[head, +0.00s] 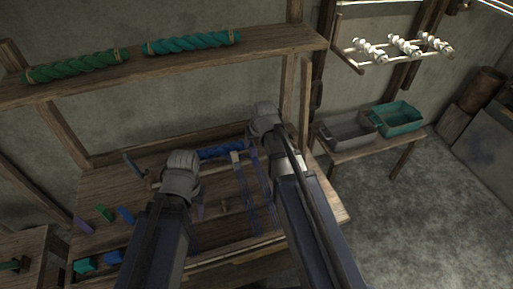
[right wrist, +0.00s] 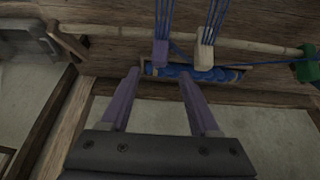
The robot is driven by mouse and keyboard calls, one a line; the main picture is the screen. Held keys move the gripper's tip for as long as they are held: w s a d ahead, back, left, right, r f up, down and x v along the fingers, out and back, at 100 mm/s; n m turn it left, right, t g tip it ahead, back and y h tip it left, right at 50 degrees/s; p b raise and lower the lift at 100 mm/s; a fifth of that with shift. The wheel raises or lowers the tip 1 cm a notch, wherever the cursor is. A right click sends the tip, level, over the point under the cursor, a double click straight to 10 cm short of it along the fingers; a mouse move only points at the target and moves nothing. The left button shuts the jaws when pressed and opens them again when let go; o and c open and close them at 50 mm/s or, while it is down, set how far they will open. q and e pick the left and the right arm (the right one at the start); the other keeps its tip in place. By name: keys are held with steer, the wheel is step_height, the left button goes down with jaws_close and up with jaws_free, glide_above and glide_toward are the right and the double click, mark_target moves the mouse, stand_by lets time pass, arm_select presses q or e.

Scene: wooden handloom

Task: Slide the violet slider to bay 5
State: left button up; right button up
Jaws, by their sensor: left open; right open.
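In the right wrist view the violet slider (right wrist: 161,53) sits on a pale rail, with blue threads running up from it. A white slider (right wrist: 204,56) is close to its right, and a green slider (right wrist: 308,66) is at the far right edge. My right gripper (right wrist: 159,78) is open and empty; the violet slider appears between and just beyond its fingertips. No contact is visible. In the head view my right gripper (head: 264,118) is over the loom's back right, its fingers hidden. My left gripper (head: 182,170) is over the loom's left half, its fingertips not clearly visible.
The wooden loom (head: 130,185) carries a blue roll (head: 222,152) and coloured pegs at left. A shelf (head: 200,65) with green and teal twisted rolls hangs above. A grey tray (head: 348,130) and teal tray (head: 398,118) stand on a right-hand bench. The right floor is clear.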

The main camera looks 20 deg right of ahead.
mark_target(254, 148)
steer(key=shift+w+d+f+b, duration=0.1)
steer(key=shift+w+f+b, duration=0.05)
steer(key=shift+f+b, duration=0.3)
steer(key=b+x, duration=0.6)
steer(key=x, duration=0.1)
jaws_close()
stand_by(1.2)
